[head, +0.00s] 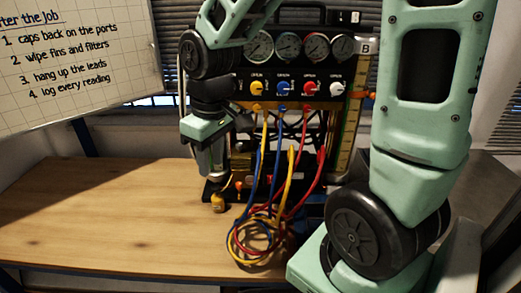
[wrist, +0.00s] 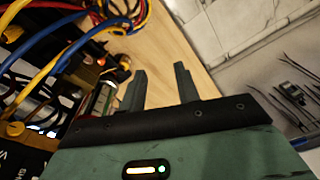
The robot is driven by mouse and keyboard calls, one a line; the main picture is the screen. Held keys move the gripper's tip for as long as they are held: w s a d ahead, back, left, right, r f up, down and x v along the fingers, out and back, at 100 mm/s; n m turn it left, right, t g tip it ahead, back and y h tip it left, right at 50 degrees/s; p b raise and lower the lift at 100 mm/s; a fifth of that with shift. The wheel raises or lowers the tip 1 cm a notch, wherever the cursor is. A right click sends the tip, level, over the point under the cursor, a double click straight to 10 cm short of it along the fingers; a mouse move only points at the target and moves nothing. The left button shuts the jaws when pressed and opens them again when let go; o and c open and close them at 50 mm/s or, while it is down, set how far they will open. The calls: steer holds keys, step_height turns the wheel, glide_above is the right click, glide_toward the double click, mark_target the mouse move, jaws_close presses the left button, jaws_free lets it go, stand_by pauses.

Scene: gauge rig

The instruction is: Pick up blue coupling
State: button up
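I cannot make out a blue coupling for certain in either view. A blue hose (head: 279,150) hangs from the gauge rig (head: 300,72) beneath its blue knob (head: 283,88) and joins a coil on the table; blue hose (wrist: 48,40) also shows at the upper left of the wrist view. My gripper (wrist: 158,68) is open, with bare wood between its fingers and nothing held. In the head view it points down at the rig's left front, its fingertips hard to make out. A small yellow fitting (head: 218,204) stands on the table just below it.
Red, yellow and blue hoses lie coiled (head: 255,240) at the table's front. The wooden table (head: 100,215) is clear on the left. A grey tray (wrist: 258,75) with dark tools (wrist: 292,93) is at the right of the wrist view. A whiteboard (head: 80,50) hangs upper left.

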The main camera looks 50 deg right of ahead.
steer(key=w+d+r+m+p, duration=0.2)
steer(key=w+d+r, duration=0.1)
steer(key=d, duration=0.8)
steer(key=m+p, duration=0.1)
steer(key=m, duration=0.1)
glide_toward(261, 146)
steer(key=shift+t+h, duration=0.3)
steer(key=f, duration=0.2)
steer(key=f+p, duration=0.1)
steer(key=f, duration=0.3)
steer(key=shift+s+a+f, duration=0.2)
steer(key=shift+a+f, duration=0.1)
steer(key=shift+a, duration=0.1)
steer(key=shift+w+d+f+p, duration=0.1)
steer(key=shift+w+f+p, duration=0.2)
steer(key=shift+f, duration=0.65)
steer(key=shift+w+a+f+p, duration=0.15)
steer(key=shift+f+p, duration=0.1)
steer(key=shift+f, duration=0.75)
steer(key=shift+w+d+f+p, duration=0.15)
steer(key=shift+w+f+p, duration=0.15)
steer(key=shift+f, duration=0.65)
jaws_close()
